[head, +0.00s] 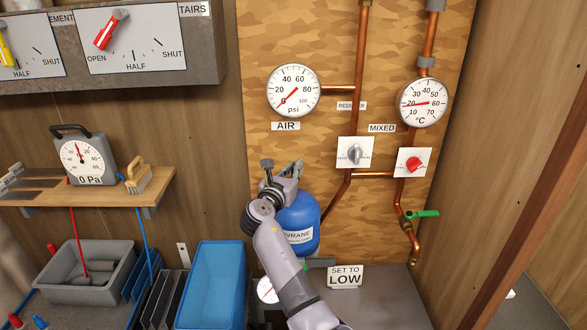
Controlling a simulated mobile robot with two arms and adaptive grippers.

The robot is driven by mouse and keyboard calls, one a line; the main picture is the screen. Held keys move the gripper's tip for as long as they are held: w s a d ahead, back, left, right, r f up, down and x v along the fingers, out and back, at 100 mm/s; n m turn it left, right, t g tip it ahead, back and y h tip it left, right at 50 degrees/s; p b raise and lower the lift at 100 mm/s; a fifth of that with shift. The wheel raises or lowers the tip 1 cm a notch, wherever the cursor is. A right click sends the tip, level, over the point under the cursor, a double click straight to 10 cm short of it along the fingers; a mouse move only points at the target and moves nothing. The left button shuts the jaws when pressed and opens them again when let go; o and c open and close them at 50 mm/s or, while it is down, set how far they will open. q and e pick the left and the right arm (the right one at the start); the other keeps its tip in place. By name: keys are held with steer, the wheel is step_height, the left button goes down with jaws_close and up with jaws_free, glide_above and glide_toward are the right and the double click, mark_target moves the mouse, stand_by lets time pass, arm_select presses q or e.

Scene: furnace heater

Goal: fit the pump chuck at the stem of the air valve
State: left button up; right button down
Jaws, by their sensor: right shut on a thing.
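My right arm reaches up from the bottom middle, in front of a blue membrane vessel (305,211). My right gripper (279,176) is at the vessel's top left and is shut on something. A small dark grey piece (267,163) shows at its fingers. It looks like the pump chuck, but it is too small to be sure. The air valve and its stem cannot be made out; my gripper covers part of the vessel's top. Whether the held piece touches the valve cannot be told. My left gripper is not in view.
The air gauge (293,90) and mixed gauge (423,103) hang behind, with copper pipes and a green-handled tap (422,214). A "SET TO LOW" sign (345,277) stands right of my arm.

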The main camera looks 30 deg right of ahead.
steer(key=shift+f+b, duration=0.3)
steer(key=shift+f, duration=0.5)
steer(key=c, duration=1.6)
jaws_free()
steer(key=shift+r, duration=0.1)
steer(key=shift+a, duration=0.1)
steer(key=v, duration=1.2)
